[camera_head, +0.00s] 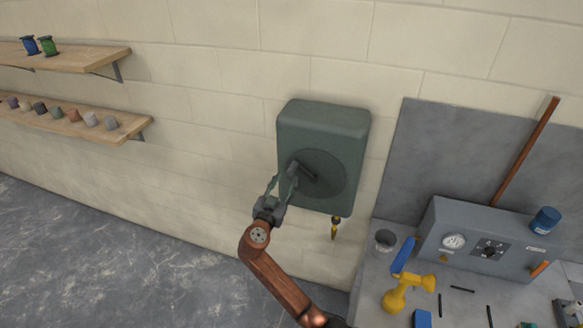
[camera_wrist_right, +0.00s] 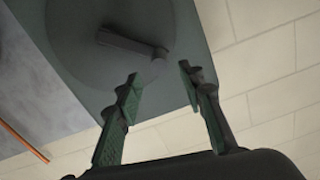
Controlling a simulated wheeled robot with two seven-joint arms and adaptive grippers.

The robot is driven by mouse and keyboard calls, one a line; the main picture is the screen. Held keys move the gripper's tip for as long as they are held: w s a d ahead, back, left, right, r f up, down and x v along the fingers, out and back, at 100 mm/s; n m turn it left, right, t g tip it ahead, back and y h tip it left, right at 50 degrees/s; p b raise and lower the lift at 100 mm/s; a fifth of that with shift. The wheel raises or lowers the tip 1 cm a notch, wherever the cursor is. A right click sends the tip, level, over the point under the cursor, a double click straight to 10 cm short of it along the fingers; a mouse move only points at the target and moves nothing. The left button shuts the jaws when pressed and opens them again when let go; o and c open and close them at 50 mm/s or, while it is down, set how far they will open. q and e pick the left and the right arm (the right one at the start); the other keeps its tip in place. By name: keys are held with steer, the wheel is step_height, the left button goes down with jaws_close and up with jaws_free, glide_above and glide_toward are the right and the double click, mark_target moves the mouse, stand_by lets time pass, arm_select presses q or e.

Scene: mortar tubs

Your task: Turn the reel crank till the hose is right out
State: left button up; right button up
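The hose reel (camera_head: 325,125) is a dark green rounded box on the block wall, with a round disc (camera_head: 332,175) on its front. A short dark crank (camera_head: 309,174) sits on the disc; in the wrist view the crank (camera_wrist_right: 130,42) runs across the disc. The hose end (camera_head: 335,228), dark with a yellowish tip, hangs just below the box. My right gripper (camera_head: 283,174) is at the disc's left side, fingers apart. In the wrist view the open right gripper (camera_wrist_right: 158,73) has nothing between its fingers, and the crank's end lies just beyond the fingertips. My left gripper is out of view.
A bench at right holds a grey gauge panel (camera_head: 480,240), a yellow drill-like tool (camera_head: 405,290), a metal cup (camera_head: 384,241) and a blue can (camera_head: 545,220). Wooden shelves (camera_head: 90,122) with small pots and spools are at left. The wall between shelves and reel is clear.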

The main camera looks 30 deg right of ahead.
mark_target(292, 170)
steer(key=p+x, duration=0.2)
steer(key=x, duration=0.4)
steer(key=shift+w+d, duration=0.1)
steer(key=shift+w+d+f+p, duration=0.1)
steer(key=shift+w+d+p, duration=0.2)
steer(key=shift+d, duration=0.05)
jaws_close()
